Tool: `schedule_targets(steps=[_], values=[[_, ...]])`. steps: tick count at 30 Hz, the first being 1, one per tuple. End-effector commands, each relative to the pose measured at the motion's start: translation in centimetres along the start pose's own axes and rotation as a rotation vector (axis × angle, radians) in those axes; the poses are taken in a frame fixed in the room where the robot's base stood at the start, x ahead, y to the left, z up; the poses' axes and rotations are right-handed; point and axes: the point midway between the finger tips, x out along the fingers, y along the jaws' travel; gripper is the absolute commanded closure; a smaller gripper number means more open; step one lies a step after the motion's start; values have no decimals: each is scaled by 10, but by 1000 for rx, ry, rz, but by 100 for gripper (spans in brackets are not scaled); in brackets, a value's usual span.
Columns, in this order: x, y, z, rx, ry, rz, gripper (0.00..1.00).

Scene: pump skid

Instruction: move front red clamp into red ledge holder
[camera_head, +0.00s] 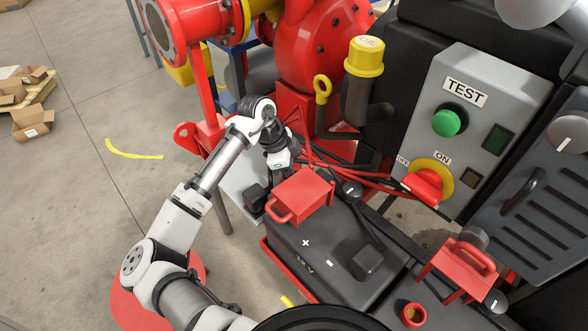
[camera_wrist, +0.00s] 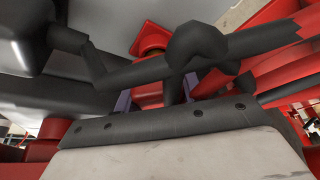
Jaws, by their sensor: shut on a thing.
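My gripper (camera_head: 280,165) is beside the left end of the black battery in the head view. Its fingers also show in the wrist view (camera_wrist: 156,97), shut on a red piece (camera_wrist: 149,88) that looks like the front red clamp. Black cable crosses in front of it there, so its full shape is hidden. In the head view the arm and gripper hide the held piece. A red round socket (camera_head: 413,314), which may be the red ledge holder, stands open at the bottom right on a dark ledge.
The battery (camera_head: 325,255) carries a red handled cover (camera_head: 302,193); another red handled part (camera_head: 465,268) stands at right. Red and black cables (camera_head: 350,178) run behind the battery. The grey TEST panel (camera_head: 470,130) rises at right. Floor is open at left.

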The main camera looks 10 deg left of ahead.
Motion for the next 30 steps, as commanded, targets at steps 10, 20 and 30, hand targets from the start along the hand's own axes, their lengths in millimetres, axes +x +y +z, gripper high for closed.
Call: schedule_targets(steps=[10, 20, 30], values=[[7, 0, 3, 0, 1, 0, 91], [11, 0, 4, 0, 1, -1, 91], [11, 0, 4, 0, 0, -1, 35]])
